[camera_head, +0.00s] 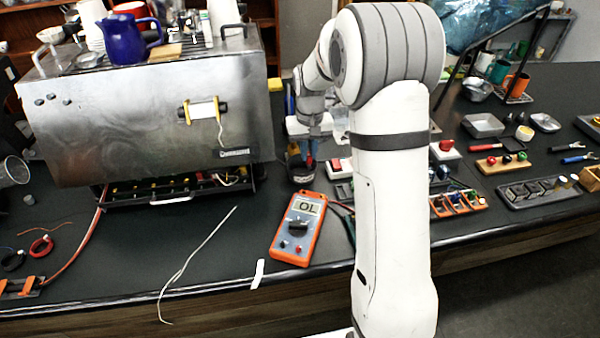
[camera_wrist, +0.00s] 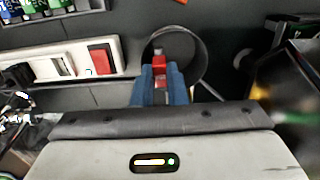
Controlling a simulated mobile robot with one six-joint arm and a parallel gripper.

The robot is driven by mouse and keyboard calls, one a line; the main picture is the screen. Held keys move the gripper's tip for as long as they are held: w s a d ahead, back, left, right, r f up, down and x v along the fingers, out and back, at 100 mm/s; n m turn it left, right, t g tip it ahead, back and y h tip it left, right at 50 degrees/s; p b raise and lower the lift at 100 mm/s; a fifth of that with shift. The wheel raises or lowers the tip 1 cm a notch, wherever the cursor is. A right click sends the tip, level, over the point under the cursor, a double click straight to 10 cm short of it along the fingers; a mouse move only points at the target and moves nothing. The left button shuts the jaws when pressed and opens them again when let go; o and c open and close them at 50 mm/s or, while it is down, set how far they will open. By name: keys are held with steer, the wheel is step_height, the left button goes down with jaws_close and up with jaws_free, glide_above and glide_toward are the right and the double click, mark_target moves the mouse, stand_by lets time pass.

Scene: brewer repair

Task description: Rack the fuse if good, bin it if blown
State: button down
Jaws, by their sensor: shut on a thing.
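My gripper (camera_wrist: 160,78) has its blue fingers shut on a small piece with a red middle and a pale end, which looks like the fuse (camera_wrist: 159,62). In the wrist view the fuse overlaps the mouth of a dark round bin (camera_wrist: 199,50); I cannot tell how high above it the fuse is.
The steel brewer (camera_head: 150,110) stands at left with its lower front open. A white panel with a red switch (camera_wrist: 101,58) lies left of the bin in the wrist view. An orange tray of small parts (camera_head: 458,204) and a grey slotted rack (camera_head: 538,191) are at right.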

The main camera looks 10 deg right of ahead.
steer(key=c, duration=1.4)
jaws_free()
steer(key=shift+o, duration=0.2)
step_height(320, 180, up, 7)
steer(key=shift+b, duration=0.45)
steer(key=shift+r, duration=0.4)
steer(key=shift+s+r, duration=0.1)
steer(key=s+r+t, duration=0.2)
steer(key=s+t, duration=0.1)
steer(key=s, duration=2.5)
steer(key=shift+s+a, duration=0.15)
steer(key=shift+s, duration=0.05)
